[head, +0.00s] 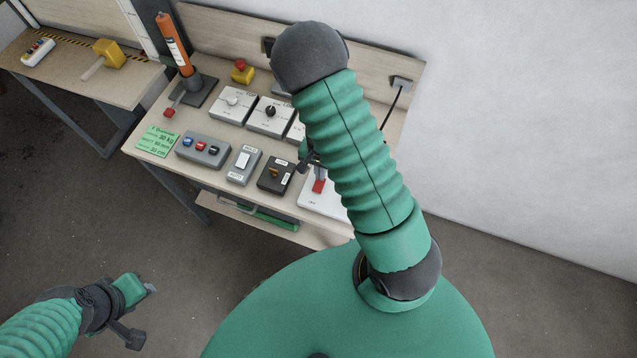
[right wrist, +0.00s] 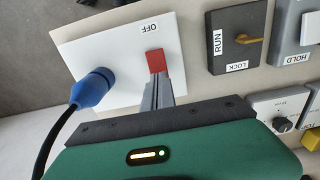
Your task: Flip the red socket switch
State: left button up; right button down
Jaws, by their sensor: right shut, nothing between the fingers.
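The red socket switch (head: 319,186) is a small red lever on a white panel at the front right of the bench. In the right wrist view the red switch (right wrist: 155,61) stands beside the word OFF, on the white panel (right wrist: 110,45) with a blue plug (right wrist: 92,88). My right gripper (right wrist: 157,92) is shut and empty, its fingertips right at the near end of the red lever; whether they touch it I cannot tell. In the head view my right arm hides most of this gripper. My left gripper (head: 146,289) is low at the left, away from the bench; its finger opening is unclear.
Left of the socket panel are a black key switch box (head: 275,174), a grey rocker box (head: 243,165) and a button box (head: 203,150). White dial boxes (head: 232,104) and a yellow emergency stop (head: 242,73) are behind. A black cable (right wrist: 50,140) runs from the plug.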

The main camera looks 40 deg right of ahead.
jog(key=shift+f+b, duration=0.75)
jog(key=shift+f, duration=0.15)
dwell(0.8)
jog(key=shift+r, duration=0.1)
notch_tip(320, 180, up, 7)
jog(key=p, duration=0.6)
jog(key=shift+a, duration=0.15)
jog(key=s+a+r+n+t+b, duration=0.2)
jog(key=s+a+r+n+b, duration=0.1)
jog(key=a+n+b, duration=0.8)
jog(key=shift+a+r+n+t+b, duration=0.15)
jog(key=shift+a+n+t+b, duration=0.2)
jog(key=shift+n+b, duration=0.6)
